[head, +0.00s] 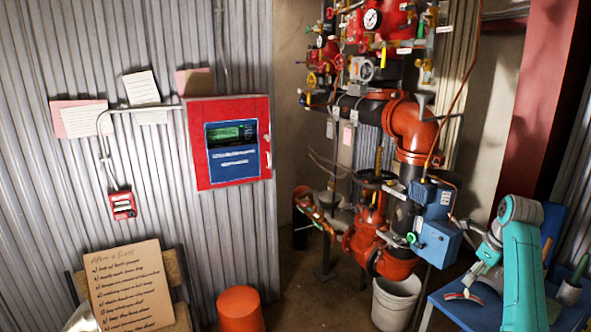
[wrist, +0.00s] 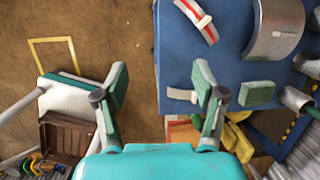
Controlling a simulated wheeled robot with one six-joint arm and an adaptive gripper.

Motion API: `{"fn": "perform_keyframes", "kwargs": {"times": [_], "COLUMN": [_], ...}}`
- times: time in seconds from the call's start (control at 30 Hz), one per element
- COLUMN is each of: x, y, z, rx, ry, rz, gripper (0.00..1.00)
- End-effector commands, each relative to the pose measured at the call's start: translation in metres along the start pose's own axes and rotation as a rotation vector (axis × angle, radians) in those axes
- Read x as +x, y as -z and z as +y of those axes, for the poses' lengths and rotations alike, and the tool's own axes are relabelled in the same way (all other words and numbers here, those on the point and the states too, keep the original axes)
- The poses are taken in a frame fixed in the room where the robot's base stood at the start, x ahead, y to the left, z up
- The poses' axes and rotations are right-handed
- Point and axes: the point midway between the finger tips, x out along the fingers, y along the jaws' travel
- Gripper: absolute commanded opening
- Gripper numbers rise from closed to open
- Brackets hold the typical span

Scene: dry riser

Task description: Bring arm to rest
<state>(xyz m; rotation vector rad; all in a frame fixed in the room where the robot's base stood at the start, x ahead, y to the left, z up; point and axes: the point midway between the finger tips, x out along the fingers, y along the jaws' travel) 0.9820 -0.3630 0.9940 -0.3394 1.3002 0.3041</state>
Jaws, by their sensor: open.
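My gripper (wrist: 160,82) shows in the wrist view with its two fingers, with green pads, spread wide apart. In the wrist view the same blue table (wrist: 235,70) lies under and to the right of the right finger. Whether a finger touches the table I cannot tell.
A red-and-white strap (wrist: 200,20), a curved grey metal piece (wrist: 275,28) and a green block (wrist: 257,93) lie on the table. A brown case (wrist: 68,138) is at lower left. Red riser pipework (head: 372,220) and a white bucket (head: 396,302) stand left of the table.

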Motion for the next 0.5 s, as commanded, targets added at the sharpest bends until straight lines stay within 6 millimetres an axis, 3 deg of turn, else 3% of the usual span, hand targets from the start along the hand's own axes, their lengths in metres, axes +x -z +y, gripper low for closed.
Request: {"fn": "perform_keyframes", "kwargs": {"times": [0.27,0.5], "x": [0.034,0.076], "y": [0.002,0.006], "z": [0.013,0.034], "rx": [-0.068,-0.167], "ry": [0.02,0.051], "rz": [-0.016,-0.038], "gripper": [0.7,0.7]}}
